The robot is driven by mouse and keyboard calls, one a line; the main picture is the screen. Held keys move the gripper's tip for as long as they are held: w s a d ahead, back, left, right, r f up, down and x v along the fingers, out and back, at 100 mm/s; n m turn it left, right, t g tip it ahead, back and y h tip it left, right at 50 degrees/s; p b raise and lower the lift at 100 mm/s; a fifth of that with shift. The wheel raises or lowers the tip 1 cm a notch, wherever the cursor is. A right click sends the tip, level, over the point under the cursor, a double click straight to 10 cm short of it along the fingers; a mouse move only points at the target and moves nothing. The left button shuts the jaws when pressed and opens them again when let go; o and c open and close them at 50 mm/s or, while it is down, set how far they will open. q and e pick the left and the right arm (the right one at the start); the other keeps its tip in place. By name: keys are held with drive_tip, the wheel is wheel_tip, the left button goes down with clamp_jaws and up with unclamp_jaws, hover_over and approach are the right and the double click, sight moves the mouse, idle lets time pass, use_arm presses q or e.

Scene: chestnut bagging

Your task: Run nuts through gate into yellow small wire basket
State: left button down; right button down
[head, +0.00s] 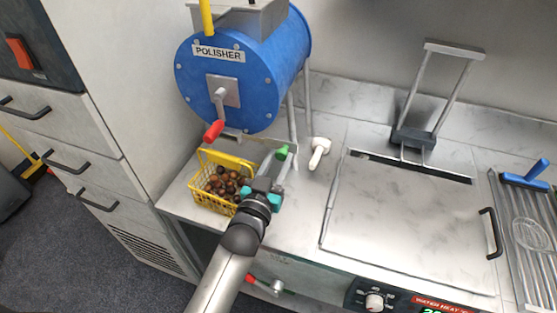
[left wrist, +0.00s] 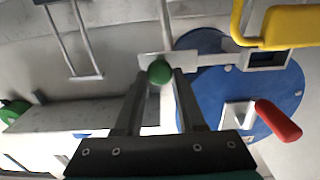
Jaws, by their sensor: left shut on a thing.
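The blue polisher drum (head: 235,80) stands over the counter, with a red-handled crank (head: 215,130) on its front. The yellow small wire basket (head: 195,190) sits on the counter below it and has several brown nuts (head: 226,184) in it. My left gripper (head: 277,163) is just right of the basket, shut on a green knob (head: 283,152). In the left wrist view the green knob (left wrist: 160,72) sits between the fingertips, at a metal plate by the drum. The gate itself is hard to make out. My right gripper is in neither view.
A white scoop-like tool (head: 319,153) lies right of my gripper. A steel lidded heater (head: 400,220) fills the counter's middle, with an upright wire frame (head: 435,100) behind. A slatted rack (head: 520,235) is at the right. Drawers stand left.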

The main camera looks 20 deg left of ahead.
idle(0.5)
use_arm(q)
drive_tip(key=a+p, duration=0.1)
drive_tip(key=a, duration=0.5)
drive_tip(key=shift+w+p, duration=0.1)
drive_tip(key=shift+p, duration=0.2)
drive_tip(key=c, duration=0.5)
unclamp_jaws()
drive_tip(key=shift+a, duration=0.1)
drive_tip(key=s, duration=1.5)
drive_tip(key=shift+s+a, duration=0.15)
